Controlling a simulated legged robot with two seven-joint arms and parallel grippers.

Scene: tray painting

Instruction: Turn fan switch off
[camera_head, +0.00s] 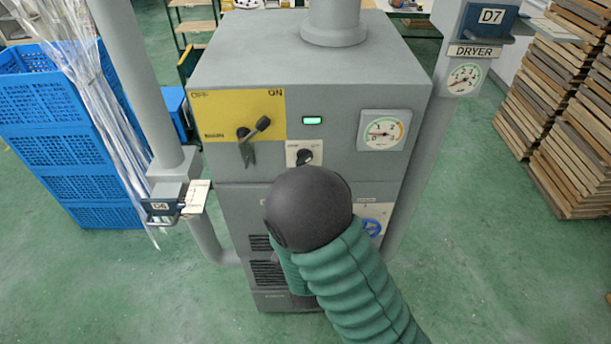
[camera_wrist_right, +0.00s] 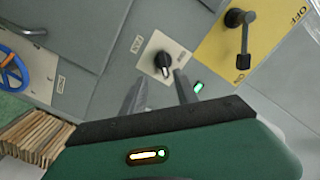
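A small black rotary knob (camera_head: 305,156) sits on a white plate on the front of a grey cabinet (camera_head: 300,65). It also shows in the right wrist view (camera_wrist_right: 163,64). My left gripper is not in view.
A lit green lamp (camera_head: 312,120) and a round gauge (camera_head: 383,131) are on the panel. A blue wheel (camera_head: 371,227) is lower right. Grey pipes flank the cabinet. Blue crates (camera_head: 60,145) stand left, stacked boards (camera_head: 570,130) right. The green floor beside the cabinet is clear.

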